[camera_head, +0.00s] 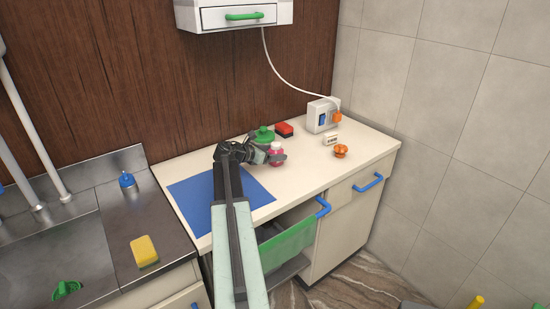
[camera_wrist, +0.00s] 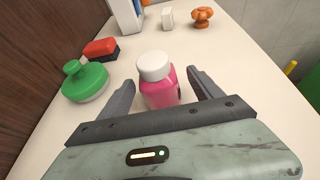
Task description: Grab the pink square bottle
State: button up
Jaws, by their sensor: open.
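The pink square bottle (camera_wrist: 160,93) with a white cap stands upright on the counter. In the wrist view it is between the two fingers of my open gripper (camera_wrist: 162,88), nearer the left finger, with a clear gap to the right finger. Its lower part is hidden behind the gripper body. In the head view the bottle (camera_head: 276,154) shows at the end of my gripper (camera_head: 266,153), which partly covers it.
A green lidded item (camera_wrist: 85,81) stands just left of the bottle, with a red and black block (camera_wrist: 101,49) behind it. A white switch box (camera_head: 321,115), small white block (camera_head: 330,139) and orange knob (camera_head: 341,151) stand farther right. A blue mat (camera_head: 255,194) lies left. The drawer (camera_head: 288,250) below is open.

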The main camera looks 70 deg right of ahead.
aim_at(281, 152)
jog(key=b+x, duration=0.1)
jog(key=x, duration=0.3)
jog(key=shift+s+d+f, duration=0.1)
jog(key=shift+d, duration=0.25)
grip_shut()
